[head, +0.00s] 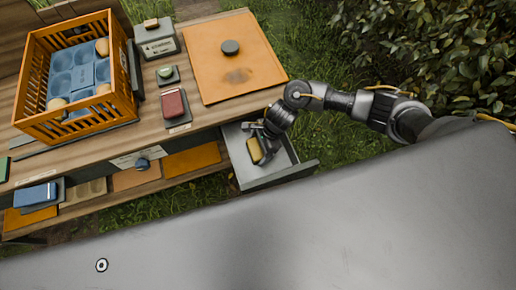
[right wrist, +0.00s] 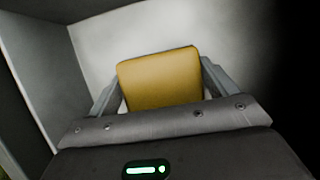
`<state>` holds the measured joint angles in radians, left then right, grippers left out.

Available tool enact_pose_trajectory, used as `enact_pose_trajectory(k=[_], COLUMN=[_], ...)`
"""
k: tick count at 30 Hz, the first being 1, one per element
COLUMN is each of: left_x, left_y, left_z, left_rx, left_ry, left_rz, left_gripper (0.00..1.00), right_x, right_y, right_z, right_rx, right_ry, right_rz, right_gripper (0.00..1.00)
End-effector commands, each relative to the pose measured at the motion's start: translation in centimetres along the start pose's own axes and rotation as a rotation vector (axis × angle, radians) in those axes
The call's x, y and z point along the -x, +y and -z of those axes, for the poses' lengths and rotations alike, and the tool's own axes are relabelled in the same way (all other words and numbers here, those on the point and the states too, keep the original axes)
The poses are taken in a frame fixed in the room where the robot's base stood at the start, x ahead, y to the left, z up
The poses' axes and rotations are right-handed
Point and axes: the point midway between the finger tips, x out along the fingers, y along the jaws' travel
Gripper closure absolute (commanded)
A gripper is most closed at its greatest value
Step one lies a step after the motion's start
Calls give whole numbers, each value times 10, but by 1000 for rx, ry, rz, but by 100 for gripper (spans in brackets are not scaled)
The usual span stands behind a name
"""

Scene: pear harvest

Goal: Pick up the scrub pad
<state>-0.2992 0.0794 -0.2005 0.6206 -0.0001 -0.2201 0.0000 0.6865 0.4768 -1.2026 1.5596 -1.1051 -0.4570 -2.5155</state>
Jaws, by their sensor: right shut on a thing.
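The scrub pad (head: 254,150) is a yellow block inside the open grey drawer (head: 284,172) under the table's right end. My right gripper (head: 261,146) reaches down into the drawer and is shut on the pad. In the right wrist view the pad (right wrist: 160,78) sits between the two fingers, with the pale drawer walls around it. Its lower part is hidden by the gripper body. I cannot tell whether the pad touches the drawer floor. My left gripper is not in view.
An orange crate (head: 118,98) with a blue tray and pears stands on the table at left. An orange board (head: 222,85) with a dark round knob and a red block (head: 173,103) lie near the drawer. Grass and a bush (head: 430,40) are at right.

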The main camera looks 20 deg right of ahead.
Motion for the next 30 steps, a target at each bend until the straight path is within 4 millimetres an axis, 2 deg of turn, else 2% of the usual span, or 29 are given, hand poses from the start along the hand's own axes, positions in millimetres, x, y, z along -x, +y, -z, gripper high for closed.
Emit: enact_pose_trajectory(k=[7,21,25,30], left_x=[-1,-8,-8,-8], left_y=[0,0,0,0], left_z=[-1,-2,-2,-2], left_rx=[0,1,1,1], left_ry=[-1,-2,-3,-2], left_rz=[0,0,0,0], left_gripper=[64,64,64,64], right_x=[6,81,90,93], right_y=[-1,-1,0,0], right_z=[-3,-34,-37,-38], right_rx=[2,4,1,0], right_ry=[-2,-1,0,0], right_rz=[2,3,1,0], right_gripper=[38,38,38,38])
